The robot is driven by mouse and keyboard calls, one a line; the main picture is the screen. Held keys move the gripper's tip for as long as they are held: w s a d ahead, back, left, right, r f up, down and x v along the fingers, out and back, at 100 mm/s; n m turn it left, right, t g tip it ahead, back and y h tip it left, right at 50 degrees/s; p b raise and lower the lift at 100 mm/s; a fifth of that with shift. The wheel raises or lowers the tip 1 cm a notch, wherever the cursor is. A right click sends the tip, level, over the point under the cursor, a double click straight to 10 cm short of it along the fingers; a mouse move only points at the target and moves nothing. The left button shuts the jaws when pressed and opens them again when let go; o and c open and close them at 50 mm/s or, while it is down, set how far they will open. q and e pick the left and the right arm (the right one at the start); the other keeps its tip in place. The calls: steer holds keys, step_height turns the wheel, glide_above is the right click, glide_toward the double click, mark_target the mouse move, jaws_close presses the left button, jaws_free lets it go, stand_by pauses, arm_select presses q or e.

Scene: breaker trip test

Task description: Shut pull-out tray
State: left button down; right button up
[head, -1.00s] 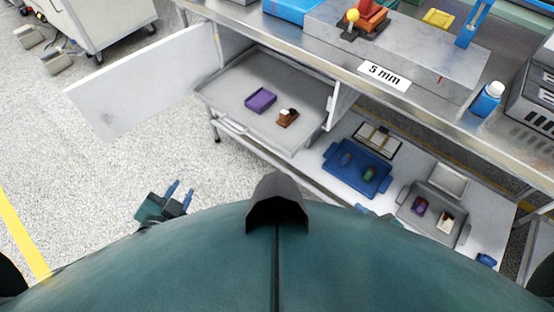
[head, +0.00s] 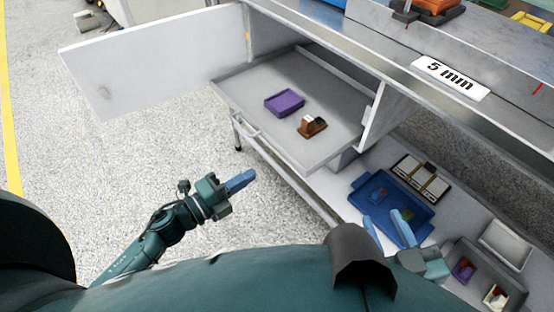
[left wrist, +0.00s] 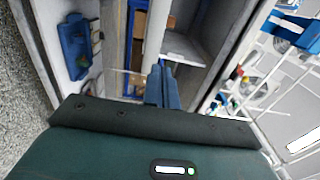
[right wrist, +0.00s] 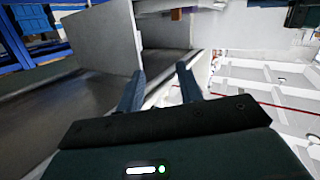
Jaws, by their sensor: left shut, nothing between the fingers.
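The pull-out tray (head: 245,92) is a flat grey tray with a low rim, extended out of the cabinet under the bench in the head view. A purple open box (head: 285,102) and a small brown object (head: 312,126) rest on it. A pale handle (head: 246,128) shows by its near left corner. My left gripper (head: 246,178) is shut and empty, below and apart from the tray; its fingers are together in the left wrist view (left wrist: 162,85). My right gripper (head: 391,232) is open and empty, in front of the lower shelf; its fingers are apart in the right wrist view (right wrist: 160,85).
The cabinet's white door (head: 150,58) stands open to the left of the tray. On the lower shelf are a blue tray (head: 408,208) and a grey bin (head: 515,287) with small items. The bench top (head: 345,38) overhangs above. Floor (head: 300,220) lies clear before the tray.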

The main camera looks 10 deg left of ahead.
mark_target(286, 153)
arm_select(q)
steer(key=x, duration=0.9)
steer(key=shift+b, duration=0.4)
arm_select(e)
steer(key=shift+a+t+y, duration=0.15)
steer(key=shift+t+y, duration=0.15)
